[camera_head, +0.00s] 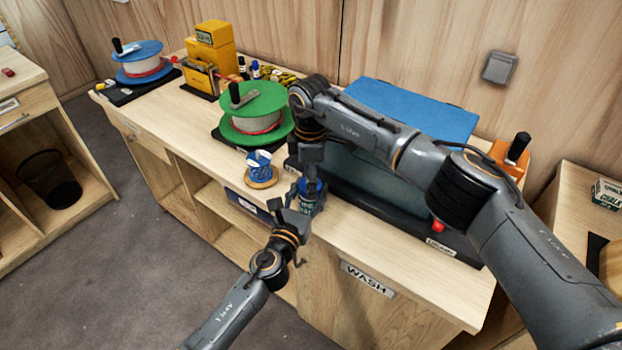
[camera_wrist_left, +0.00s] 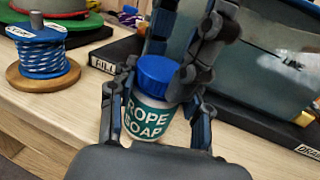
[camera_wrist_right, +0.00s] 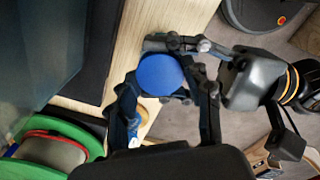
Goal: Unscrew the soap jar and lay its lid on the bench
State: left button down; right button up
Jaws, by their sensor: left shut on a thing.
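The soap jar (camera_wrist_left: 147,119) is white with a teal "ROPE SOAP" label and stands upright at the bench's front edge. Its blue lid (camera_wrist_left: 158,73) sits on top and also shows in the right wrist view (camera_wrist_right: 160,74). My left gripper (camera_head: 300,204) is shut on the jar's body from the front, one finger on each side. My right gripper (camera_head: 310,172) is over the jar, pointing down. Its fingers (camera_wrist_right: 163,88) stand on either side of the lid and look open; contact with the lid is unclear. The bench (camera_head: 345,228) is pale wood.
A blue-and-white cord spool (camera_head: 259,164) stands just left of the jar. A green reel (camera_head: 256,112) is behind it. A wash tub with a blue cover (camera_head: 410,105) fills the bench behind the jar. A bare strip runs along the bench front.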

pick_arm(q)
jog(key=shift+f, duration=0.15)
pick_arm(e)
jog(key=o, duration=0.4)
jog(key=shift+a, duration=0.1)
jog(key=shift+c, duration=0.2)
notch_tip(320, 180, up, 4)
jog(key=shift+r, duration=0.2)
jog(key=shift+c, duration=0.3)
notch_tip(320, 180, up, 3)
jog(key=m, duration=0.2)
jog(key=shift+m, duration=0.4)
jog(key=shift+f+m, duration=0.3)
jog(key=shift+f, duration=0.05)
notch_tip(320, 180, down, 7)
jog(key=shift+r, duration=0.1)
